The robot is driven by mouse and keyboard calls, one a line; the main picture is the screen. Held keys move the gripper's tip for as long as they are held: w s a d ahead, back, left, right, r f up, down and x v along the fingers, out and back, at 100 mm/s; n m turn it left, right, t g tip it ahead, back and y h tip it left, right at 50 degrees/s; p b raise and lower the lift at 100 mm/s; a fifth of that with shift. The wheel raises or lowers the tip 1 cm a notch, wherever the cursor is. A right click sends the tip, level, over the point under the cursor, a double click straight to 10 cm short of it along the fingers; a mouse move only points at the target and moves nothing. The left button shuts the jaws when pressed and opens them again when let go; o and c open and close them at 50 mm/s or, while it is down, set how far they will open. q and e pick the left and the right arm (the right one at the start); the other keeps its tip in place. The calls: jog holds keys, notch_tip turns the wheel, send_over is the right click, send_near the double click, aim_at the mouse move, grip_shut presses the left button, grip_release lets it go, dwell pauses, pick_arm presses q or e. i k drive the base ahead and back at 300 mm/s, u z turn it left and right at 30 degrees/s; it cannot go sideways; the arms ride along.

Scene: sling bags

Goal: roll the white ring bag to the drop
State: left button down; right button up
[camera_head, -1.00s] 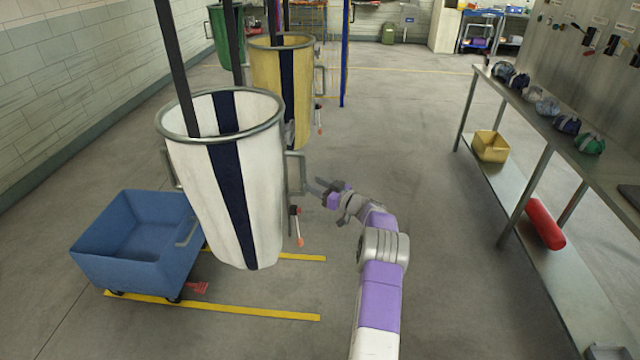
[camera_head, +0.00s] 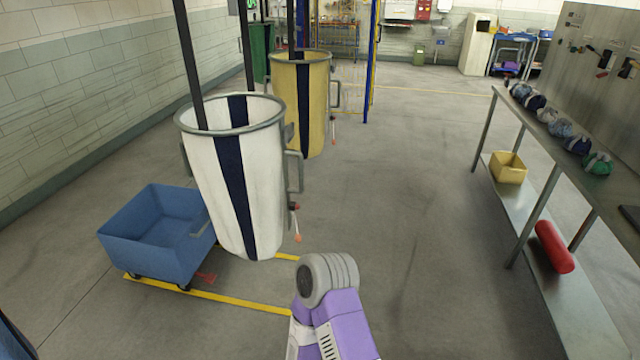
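The white ring bag (camera_head: 268,195) hangs at left of centre from dark straps. It is white with a dark blue stripe and a grey ring at its top. A grey handle (camera_head: 294,172) is on its right side, with a small red and orange pull (camera_head: 296,222) below. My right arm shows at the bottom centre, purple and grey, but its gripper is out of sight. My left gripper is not in view either. Nothing of mine is seen touching the bag.
A blue cart (camera_head: 158,238) stands left of the bag, partly behind it, near yellow floor lines (camera_head: 215,297). A yellow bag (camera_head: 312,105) and a green bag (camera_head: 260,50) hang farther back. A long bench (camera_head: 560,185) runs along the right. The floor between is clear.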

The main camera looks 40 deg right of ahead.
aim_at(233, 144)
jog(key=z, duration=0.3)
jog(key=k, duration=0.45)
jog(key=z, duration=1.1)
jog(key=i, duration=0.8)
jog(key=u, duration=0.7)
jog(key=i, duration=0.5)
jog(key=u, duration=0.65)
